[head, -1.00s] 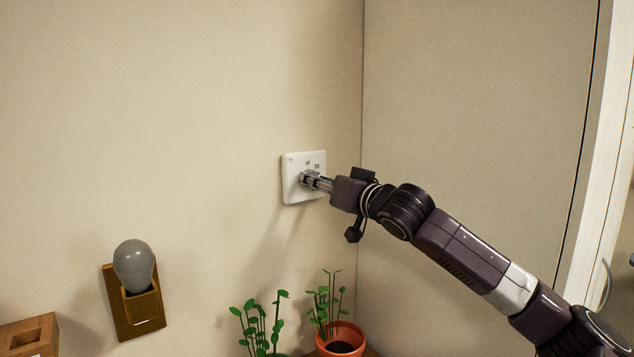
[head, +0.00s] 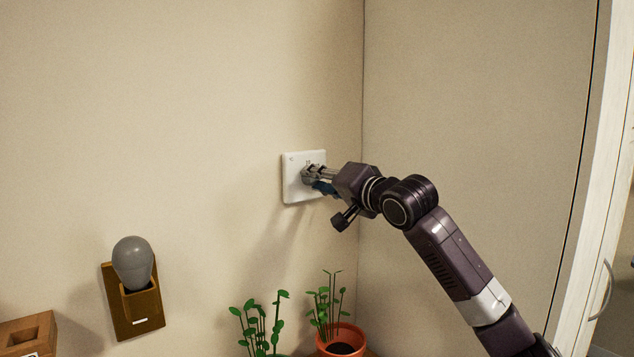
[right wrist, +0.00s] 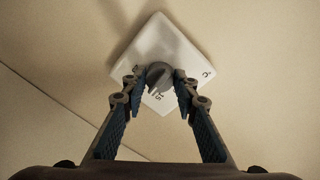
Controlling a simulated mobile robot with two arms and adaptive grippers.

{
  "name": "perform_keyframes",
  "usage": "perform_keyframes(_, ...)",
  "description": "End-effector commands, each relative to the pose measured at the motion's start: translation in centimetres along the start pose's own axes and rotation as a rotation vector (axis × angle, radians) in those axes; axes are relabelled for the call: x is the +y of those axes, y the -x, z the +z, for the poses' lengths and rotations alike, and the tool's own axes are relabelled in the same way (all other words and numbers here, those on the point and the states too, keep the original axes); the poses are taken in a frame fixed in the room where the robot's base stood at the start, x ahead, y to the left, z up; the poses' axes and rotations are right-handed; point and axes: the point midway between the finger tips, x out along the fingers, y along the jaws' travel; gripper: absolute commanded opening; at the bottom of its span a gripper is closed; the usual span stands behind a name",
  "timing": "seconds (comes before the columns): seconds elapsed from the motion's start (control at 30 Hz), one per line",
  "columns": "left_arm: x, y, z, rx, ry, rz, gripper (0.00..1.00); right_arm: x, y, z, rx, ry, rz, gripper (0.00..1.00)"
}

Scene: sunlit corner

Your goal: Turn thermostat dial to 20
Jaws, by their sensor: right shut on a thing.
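The white square thermostat (head: 292,178) is mounted on the wall near the corner. It also shows in the right wrist view (right wrist: 158,40), tilted in the picture, with a "15" mark readable beside the dial. The grey dial (right wrist: 160,76) sits at its middle and is mostly covered by the fingers in the head view. My right gripper (head: 312,174) is shut on the dial; in the right wrist view its two fingertips (right wrist: 159,80) press on it from both sides. Which number the dial points to I cannot tell. My left gripper is not in view.
A grey bulb-shaped thing (head: 133,262) stands in a wooden wall holder (head: 117,305) at lower left. A wooden block (head: 25,335) is at the bottom left corner. A terracotta pot (head: 345,335) and green plants (head: 262,325) stand below the thermostat. The wall around the thermostat is clear.

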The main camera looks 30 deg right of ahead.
Motion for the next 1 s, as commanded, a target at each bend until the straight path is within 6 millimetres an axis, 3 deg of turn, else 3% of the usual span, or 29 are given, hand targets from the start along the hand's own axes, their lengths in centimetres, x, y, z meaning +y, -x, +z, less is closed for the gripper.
perform_keyframes(0.4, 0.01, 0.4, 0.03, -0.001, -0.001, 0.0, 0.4, -0.03, -0.01, -0.14, -0.016, -0.227, 0.006, 0.03)
perform_keyframes(1.0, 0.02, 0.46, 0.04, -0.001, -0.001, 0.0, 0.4, -0.01, 0.01, -0.18, -0.017, -0.271, 0.007, 0.03)
